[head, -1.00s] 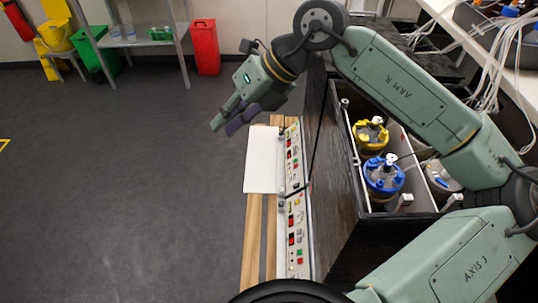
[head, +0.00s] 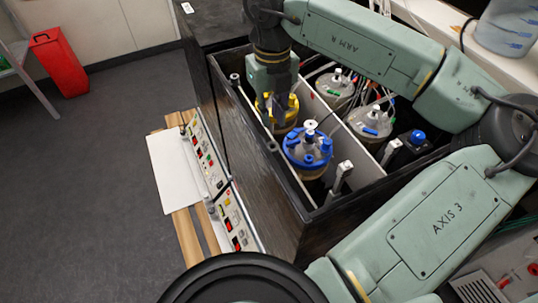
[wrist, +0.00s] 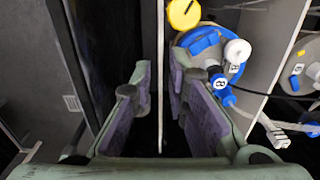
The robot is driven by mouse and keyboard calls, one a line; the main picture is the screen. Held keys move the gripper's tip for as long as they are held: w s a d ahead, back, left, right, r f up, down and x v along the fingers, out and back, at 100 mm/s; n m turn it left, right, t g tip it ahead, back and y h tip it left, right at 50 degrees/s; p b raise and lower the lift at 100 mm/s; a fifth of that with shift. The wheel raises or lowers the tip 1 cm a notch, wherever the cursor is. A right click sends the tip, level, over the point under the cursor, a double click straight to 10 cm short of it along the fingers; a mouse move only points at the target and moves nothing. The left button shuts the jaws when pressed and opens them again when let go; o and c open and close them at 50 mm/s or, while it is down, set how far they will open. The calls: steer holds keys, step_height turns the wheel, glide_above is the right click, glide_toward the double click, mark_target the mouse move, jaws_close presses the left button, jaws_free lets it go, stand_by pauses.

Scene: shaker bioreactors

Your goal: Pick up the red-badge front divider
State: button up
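The front divider shows in the wrist view as a thin pale upright plate (wrist: 160,65) seen edge-on, near the tank's dark front wall. I see no red badge on it. My gripper (wrist: 158,85) points down with its purple-padded fingers apart, one on each side of the plate's edge. A gap shows on both sides, and I cannot tell how deep the plate sits between them. In the head view my gripper (head: 277,98) is at the tank's front side, beside the yellow-lidded vessel (head: 290,117). Its fingertips are partly hidden there.
A blue-lidded vessel (head: 308,153) stands close to my gripper. A pale partition (head: 337,130) separates it from grey-lidded vessels (head: 335,88) with tubes. The black tank wall (head: 240,145) borders the front. Control panels (head: 205,155) and a white board (head: 173,175) lie outside it.

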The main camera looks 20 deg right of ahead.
mark_target(272, 139)
step_height(272, 139, down, 4)
steer(key=shift+s+f+p, duration=0.1)
steer(key=shift+s+p, duration=0.05)
steer(key=shift+p, duration=0.2)
steer(key=shift+f+p, duration=0.9)
steer(key=shift+f, duration=1.8)
steer(key=shift+c, duration=0.6)
jaws_close()
